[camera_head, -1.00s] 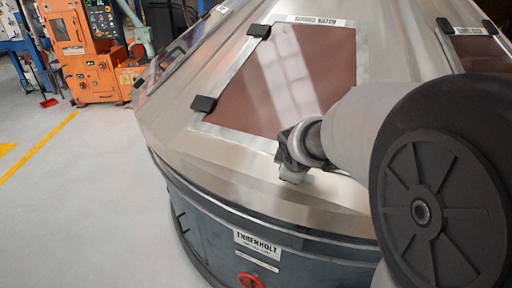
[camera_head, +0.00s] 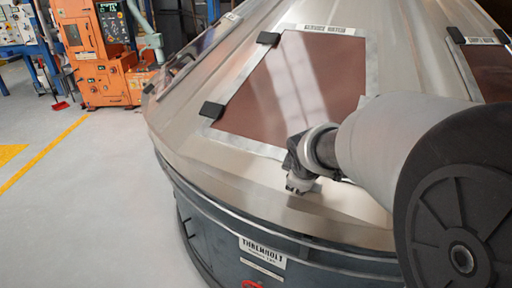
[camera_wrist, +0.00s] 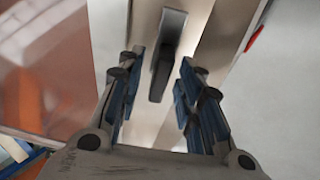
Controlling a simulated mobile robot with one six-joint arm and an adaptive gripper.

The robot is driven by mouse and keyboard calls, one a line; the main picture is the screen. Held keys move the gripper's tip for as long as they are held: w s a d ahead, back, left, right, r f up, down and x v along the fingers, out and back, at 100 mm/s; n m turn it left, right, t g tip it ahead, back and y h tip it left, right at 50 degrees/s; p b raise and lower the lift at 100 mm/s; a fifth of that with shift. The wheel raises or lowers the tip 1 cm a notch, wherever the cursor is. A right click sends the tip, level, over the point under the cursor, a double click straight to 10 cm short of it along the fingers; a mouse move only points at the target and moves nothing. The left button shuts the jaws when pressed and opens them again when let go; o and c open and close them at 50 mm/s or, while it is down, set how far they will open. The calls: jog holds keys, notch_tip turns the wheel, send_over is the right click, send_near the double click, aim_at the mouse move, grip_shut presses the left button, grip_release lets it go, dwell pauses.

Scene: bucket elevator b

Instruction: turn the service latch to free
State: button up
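In the wrist view, a dark elongated handle (camera_wrist: 167,55), which looks like the service latch, stands on a pale metal strip. My gripper (camera_wrist: 160,80) is open, with one blue-padded finger on each side of the handle and a visible gap on both sides. I cannot tell how deep the handle sits between the fingers. In the head view, my gripper (camera_head: 300,184) is at the lower edge of the brown service hatch (camera_head: 300,88), close to the sloped metal cover. The latch is hidden there behind my wrist.
The sloped metal cover (camera_head: 235,165) sits on a dark round base (camera_head: 215,235) with a nameplate (camera_head: 262,250). Black hinges (camera_head: 212,109) line the hatch's left side. A second hatch (camera_head: 490,70) is at right.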

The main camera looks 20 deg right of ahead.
jog(key=v, duration=1)
jog(key=shift+s+a+r, duration=0.2)
jog(key=shift+r, duration=0.1)
jog(key=s+a+f+m+g+y, duration=0.1)
jog(key=s+a+f+m, duration=0.2)
jog(key=s, duration=0.6)
jog(key=s+a+f+m+g+y, duration=0.1)
jog(key=s+a+f+m+y, duration=0.1)
jog(key=s+a+m, duration=0.4)
jog(key=s+a+f, duration=0.1)
jog(key=s+a, duration=0.1)
jog(key=s, duration=0.1)
jog(key=shift+s+f, duration=0.3)
jog(key=shift+s, duration=0.1)
jog(key=shift+a, duration=0.15)
jog(key=shift+c, duration=0.2)
